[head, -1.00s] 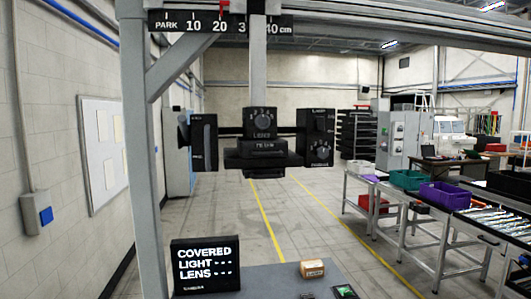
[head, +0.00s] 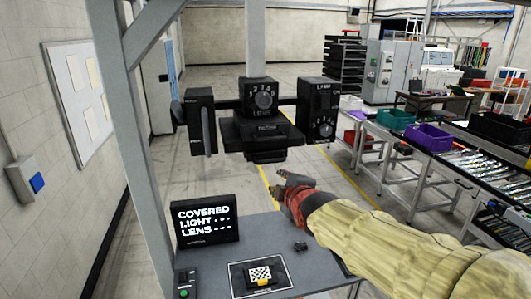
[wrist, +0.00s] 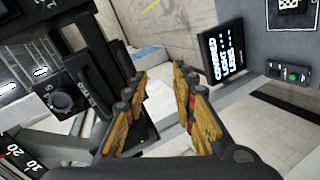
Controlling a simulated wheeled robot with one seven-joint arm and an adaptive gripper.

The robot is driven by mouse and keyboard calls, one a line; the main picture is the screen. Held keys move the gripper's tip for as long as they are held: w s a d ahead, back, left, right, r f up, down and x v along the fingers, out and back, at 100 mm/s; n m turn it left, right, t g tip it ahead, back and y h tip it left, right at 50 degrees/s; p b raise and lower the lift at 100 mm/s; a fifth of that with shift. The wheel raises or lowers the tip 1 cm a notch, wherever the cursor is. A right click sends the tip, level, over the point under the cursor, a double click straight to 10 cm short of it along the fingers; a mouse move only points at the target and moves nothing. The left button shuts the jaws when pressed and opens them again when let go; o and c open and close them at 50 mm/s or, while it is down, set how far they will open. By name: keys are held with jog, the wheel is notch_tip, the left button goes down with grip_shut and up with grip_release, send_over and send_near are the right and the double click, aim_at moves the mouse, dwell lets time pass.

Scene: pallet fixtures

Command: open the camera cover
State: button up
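The black camera head (head: 262,127) hangs from a grey post, with a lens dial (head: 264,98) on its front. Below the dial is a dark labelled block with a handle-like bar (head: 266,156) at its underside. I cannot tell for sure which part is the cover. A display (head: 207,220) reads COVERED, with dashes after LIGHT and LENS. It also shows in the wrist view (wrist: 222,55). My gripper (head: 283,183) is below and right of the camera head, apart from it. In the wrist view my gripper (wrist: 160,78) has its fingers spread with nothing between them.
A black side panel with a lever (head: 201,122) is left of the camera head; a box with knobs (head: 318,108) is right. Below stands a grey table (head: 255,232) with a checkered target (head: 260,274) and a green button (head: 184,293). A grey upright (head: 130,150) stands at left.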

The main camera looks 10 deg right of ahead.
aim_at(273, 162)
jog(key=shift+w+a+r+n+t+p, duration=0.1)
jog(key=shift+w+r+n+t+p, duration=0.3)
jog(key=shift+w, duration=1.05)
jog(key=shift+w+d+r+n+t+p, duration=0.15)
jog(key=shift+w+r+n+p, duration=0.25)
jog(key=shift+w+n, duration=0.7)
jog(key=shift+w+a+r+n+t+p, duration=0.15)
jog(key=shift+w+r+n+t+p, duration=0.25)
jog(key=shift+w, duration=1.35)
grip_shut()
jog(key=shift+f, duration=0.1)
